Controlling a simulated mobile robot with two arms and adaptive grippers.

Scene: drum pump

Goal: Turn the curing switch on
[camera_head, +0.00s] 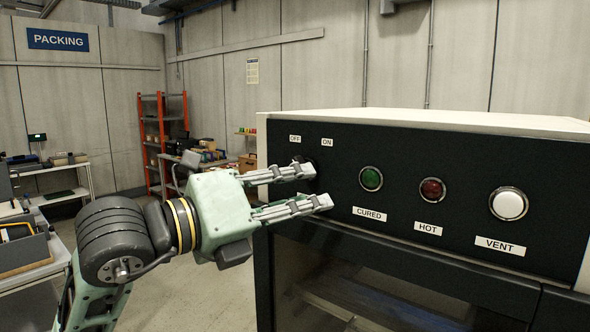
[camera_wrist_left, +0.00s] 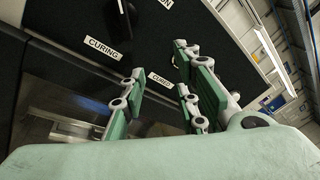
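The curing switch is a black knob (camera_wrist_left: 126,18) above the CURING label (camera_wrist_left: 104,48) in the left wrist view. In the head view the switch (camera_head: 299,158) is a dark shape below the OFF and ON labels, mostly hidden behind the upper finger. My left gripper (camera_head: 320,187) is open and empty in front of the panel's left part, its two fingers spread. In the left wrist view the gripper (camera_wrist_left: 160,62) has the knob up and to the left of its fingertips, not between them. I cannot tell the knob's exact setting. My right gripper is not in view.
The dark panel also has a green CURED lamp (camera_head: 371,179), a red HOT lamp (camera_head: 432,190) and a white VENT button (camera_head: 508,203) right of the gripper. A dark glazed door (camera_head: 370,290) lies below. An orange shelf (camera_head: 152,140) and side tables stand far behind.

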